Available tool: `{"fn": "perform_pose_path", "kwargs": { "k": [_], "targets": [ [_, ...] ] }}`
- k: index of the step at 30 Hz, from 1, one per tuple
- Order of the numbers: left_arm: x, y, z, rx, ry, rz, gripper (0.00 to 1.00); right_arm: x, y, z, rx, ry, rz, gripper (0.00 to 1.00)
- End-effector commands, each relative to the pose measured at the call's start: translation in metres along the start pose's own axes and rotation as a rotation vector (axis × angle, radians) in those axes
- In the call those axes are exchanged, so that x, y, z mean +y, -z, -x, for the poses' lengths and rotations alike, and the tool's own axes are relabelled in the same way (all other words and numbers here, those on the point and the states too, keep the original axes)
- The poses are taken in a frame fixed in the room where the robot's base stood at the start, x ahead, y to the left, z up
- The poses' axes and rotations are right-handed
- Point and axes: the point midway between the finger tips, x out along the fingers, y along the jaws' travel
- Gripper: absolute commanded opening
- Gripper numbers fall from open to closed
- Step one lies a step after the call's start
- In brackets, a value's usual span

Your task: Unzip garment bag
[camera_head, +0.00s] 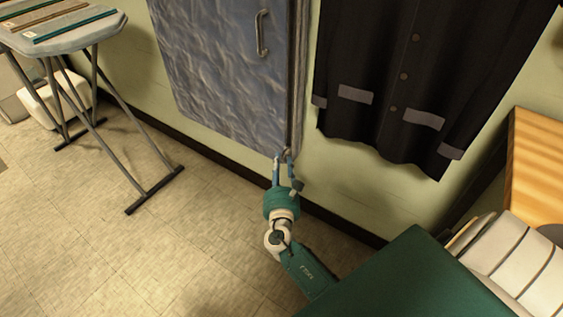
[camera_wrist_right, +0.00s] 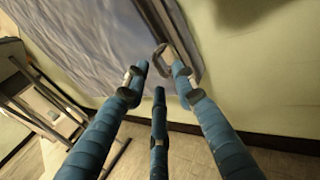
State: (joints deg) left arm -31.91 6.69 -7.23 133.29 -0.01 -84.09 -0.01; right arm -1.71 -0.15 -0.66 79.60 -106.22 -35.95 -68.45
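The grey-blue garment bag (camera_head: 215,65) hangs on the wall, with a handle (camera_head: 262,34) on its front. Its zip track (camera_head: 297,75) runs down the right side, and the wrist view shows the bag's lower part (camera_wrist_right: 75,45). A metal ring-like pull (camera_wrist_right: 160,57) is at the lower end of the track. My right gripper (camera_head: 283,160) is just below that corner. In the wrist view the right gripper (camera_wrist_right: 160,73) has its fingers apart, with the pull just ahead, close to the right fingertip. Contact cannot be told. My left gripper is not in view.
A dark jacket (camera_head: 400,70) hangs to the right of the bag. An ironing board (camera_head: 65,32) stands at the left. At the right are a wooden surface (camera_head: 540,165) and folded white cloths (camera_head: 515,258). The tiled floor (camera_head: 160,245) below the bag is clear.

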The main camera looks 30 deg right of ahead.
Motion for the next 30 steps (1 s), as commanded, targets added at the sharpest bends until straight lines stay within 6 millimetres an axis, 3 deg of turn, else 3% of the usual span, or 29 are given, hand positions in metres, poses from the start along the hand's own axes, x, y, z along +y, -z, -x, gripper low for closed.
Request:
{"fn": "perform_pose_path", "kwargs": {
  "k": [11,14,24,30],
  "targets": [
    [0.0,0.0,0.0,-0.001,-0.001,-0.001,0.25,0.0,-0.004,0.004,-0.009,0.001,-0.001,0.32],
    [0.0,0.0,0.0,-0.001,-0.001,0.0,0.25,0.0,-0.004,0.017,-0.007,0.0,-0.001,0.32],
    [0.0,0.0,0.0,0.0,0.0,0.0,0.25,0.0,-0.002,0.087,-0.004,0.0,-0.001,0.32],
    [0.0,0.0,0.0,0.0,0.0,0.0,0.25,0.0,-0.002,0.113,-0.005,0.001,-0.001,0.32]
  ]
}}
